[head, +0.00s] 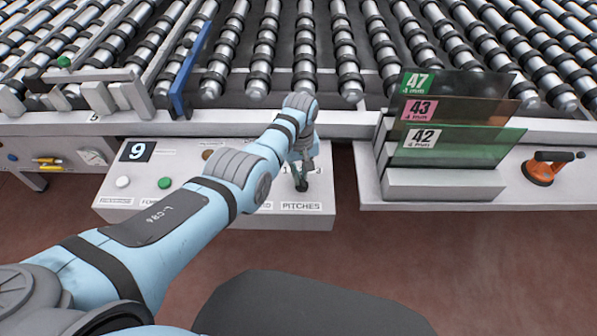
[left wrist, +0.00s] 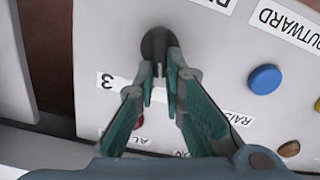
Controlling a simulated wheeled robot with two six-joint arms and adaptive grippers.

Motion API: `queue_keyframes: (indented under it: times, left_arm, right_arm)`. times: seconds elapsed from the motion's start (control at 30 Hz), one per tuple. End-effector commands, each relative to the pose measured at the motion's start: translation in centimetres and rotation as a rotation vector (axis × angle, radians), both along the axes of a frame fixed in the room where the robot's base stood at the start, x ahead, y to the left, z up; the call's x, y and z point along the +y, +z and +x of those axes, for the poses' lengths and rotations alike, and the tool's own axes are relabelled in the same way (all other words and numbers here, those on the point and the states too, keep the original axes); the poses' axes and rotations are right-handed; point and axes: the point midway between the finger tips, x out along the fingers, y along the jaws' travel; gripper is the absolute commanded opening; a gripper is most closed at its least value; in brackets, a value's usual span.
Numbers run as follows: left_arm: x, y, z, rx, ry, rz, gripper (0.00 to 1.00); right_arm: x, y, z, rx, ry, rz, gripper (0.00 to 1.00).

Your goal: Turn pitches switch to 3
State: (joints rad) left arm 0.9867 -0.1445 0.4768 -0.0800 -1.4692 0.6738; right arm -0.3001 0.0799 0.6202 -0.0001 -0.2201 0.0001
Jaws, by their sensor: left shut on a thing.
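The pitches switch (left wrist: 157,42) is a dark round knob on the light control panel, seen in the left wrist view. Its printed 3 (left wrist: 106,80) shows just left of my fingers, and the PITCHES label (head: 301,207) lies below it in the head view. My left gripper (head: 301,178) reaches down to the knob. In the left wrist view its two teal fingers (left wrist: 159,72) are shut on the switch's handle. The fingers hide part of the knob, so I cannot tell exactly where it points. My right gripper is not in view.
The control panel (head: 150,205) also carries a white button (head: 122,182), a green button (head: 165,183) and a display reading 9 (head: 137,152). A blue button (left wrist: 265,79) is near the switch. Glass sheets stand in a rack (head: 445,190) to the right. Rollers lie behind.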

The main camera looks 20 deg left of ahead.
Motion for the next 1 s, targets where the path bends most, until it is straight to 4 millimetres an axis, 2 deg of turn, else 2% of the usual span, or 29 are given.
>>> queue_keyframes:
  times: [1.0]
  left_arm:
    - [-1.7, 0.0, 0.2, -0.001, -0.920, -0.001, 0.00]
  right_arm:
    - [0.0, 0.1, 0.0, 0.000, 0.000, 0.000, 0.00]
